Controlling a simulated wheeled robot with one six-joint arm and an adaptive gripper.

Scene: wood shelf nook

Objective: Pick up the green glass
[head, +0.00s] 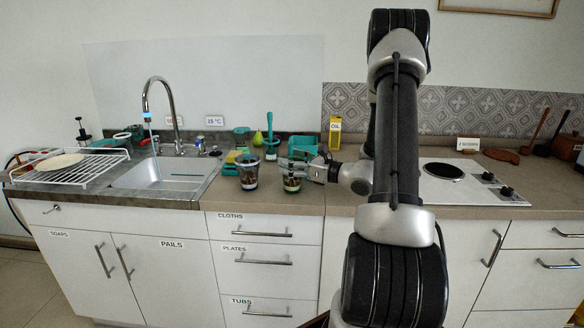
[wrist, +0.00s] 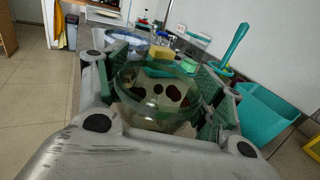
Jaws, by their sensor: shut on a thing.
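The green glass (head: 291,183) is near the counter's front edge in the head view, just left of my gripper. It has a see-through green rim and dark spots low down. In the wrist view the green glass (wrist: 157,112) sits between the two green-padded fingers. My gripper (head: 302,172) is shut on it, and it also shows in the wrist view (wrist: 160,95). The fingers partly cover the sides of the glass. I cannot tell whether its base touches the counter.
Another glass (head: 247,178) with a bluish rim stands just left. Behind are a yellow sponge (wrist: 160,53), a teal box (wrist: 268,110) and a teal-handled brush (head: 270,136). The sink (head: 165,174) is farther left. An oil box (head: 335,132) stands against the wall.

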